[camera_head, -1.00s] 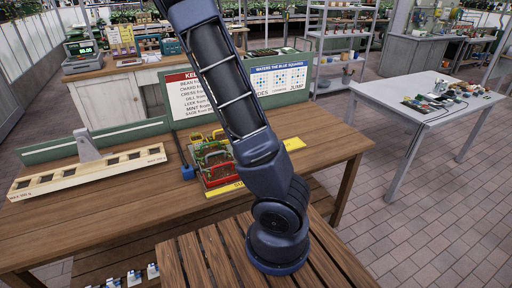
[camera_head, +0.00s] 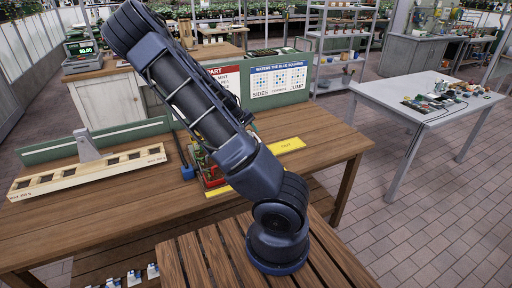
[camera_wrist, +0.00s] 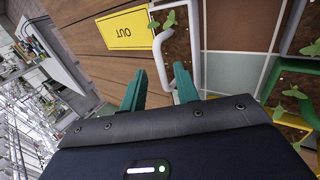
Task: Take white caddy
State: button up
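In the wrist view, the white caddy shows as white tubing (camera_wrist: 159,58) around dark soil with green seedlings. My gripper (camera_wrist: 158,74) has two green fingers standing apart. A white tube shows in the gap between them; I cannot tell whether it lies between the fingertips or beyond them, or whether they touch it. In the head view, my arm hides my gripper and the white caddy.
A yellow OUT sign (camera_wrist: 127,28) lies by the white caddy; a yellow OUT strip also shows in the head view (camera_head: 285,146). A pale slotted rack (camera_head: 85,172) is on the wooden table's left.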

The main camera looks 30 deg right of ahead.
jog(key=shift+s+x, duration=0.25)
jog(key=shift+x, duration=0.85)
jog(key=shift+s+x, duration=0.2)
jog(key=shift+x, duration=1.8)
jog(key=shift+w, duration=0.1)
grip_shut()
